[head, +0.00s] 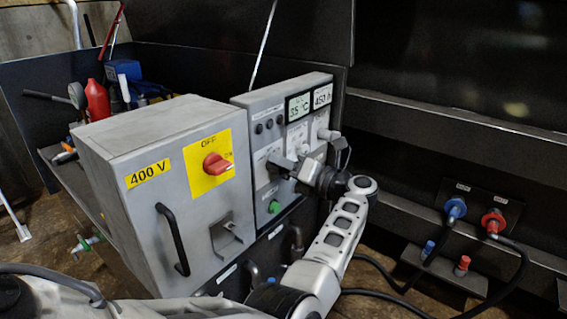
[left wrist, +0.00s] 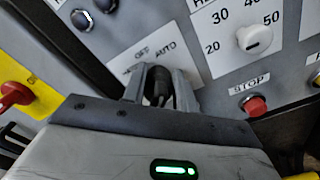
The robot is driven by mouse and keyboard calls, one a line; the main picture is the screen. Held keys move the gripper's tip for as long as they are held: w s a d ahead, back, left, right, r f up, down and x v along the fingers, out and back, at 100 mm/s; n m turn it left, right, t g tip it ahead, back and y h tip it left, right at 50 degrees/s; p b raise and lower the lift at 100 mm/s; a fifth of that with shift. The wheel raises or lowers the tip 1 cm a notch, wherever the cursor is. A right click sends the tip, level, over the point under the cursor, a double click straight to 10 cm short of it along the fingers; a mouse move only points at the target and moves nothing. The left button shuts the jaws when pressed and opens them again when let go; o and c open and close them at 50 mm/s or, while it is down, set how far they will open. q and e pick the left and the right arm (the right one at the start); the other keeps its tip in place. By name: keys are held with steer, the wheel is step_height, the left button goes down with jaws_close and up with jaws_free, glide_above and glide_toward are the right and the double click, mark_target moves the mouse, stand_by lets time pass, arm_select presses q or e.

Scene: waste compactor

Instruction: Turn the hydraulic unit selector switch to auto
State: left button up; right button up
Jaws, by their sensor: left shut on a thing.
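The hydraulic unit selector switch is a black knob (left wrist: 158,84) on a white label plate (left wrist: 148,50) marked OFF and AUTO. A third marking at the plate's left is partly hidden by a finger. My left gripper (left wrist: 161,90) is shut on the knob, one finger on each side. The knob stands roughly upright in the left wrist view; its exact pointing is hard to tell between the fingers. In the head view my left gripper (head: 283,166) reaches the grey control panel (head: 240,102) from the right and hides the knob. My right gripper is in neither view.
A red stop button (left wrist: 255,106) and a white dial (left wrist: 255,38) sit right of the switch. A green button (head: 274,207) is below it. Left is the grey 400 V box (head: 120,215) with a red rotary switch (head: 216,164) and black handle (head: 172,240). Hoses (head: 515,265) run at right.

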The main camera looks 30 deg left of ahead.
arm_select(q)
steer(key=shift+m, duration=0.3)
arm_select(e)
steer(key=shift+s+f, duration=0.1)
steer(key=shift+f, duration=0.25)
arm_select(q)
steer(key=o, duration=0.6)
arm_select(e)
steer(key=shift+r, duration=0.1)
arm_select(q)
steer(key=shift+d, duration=0.15)
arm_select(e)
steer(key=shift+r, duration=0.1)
arm_select(q)
steer(key=d, duration=0.7)
steer(key=shift+s+d, duration=0.15)
steer(key=shift+s, duration=0.1)
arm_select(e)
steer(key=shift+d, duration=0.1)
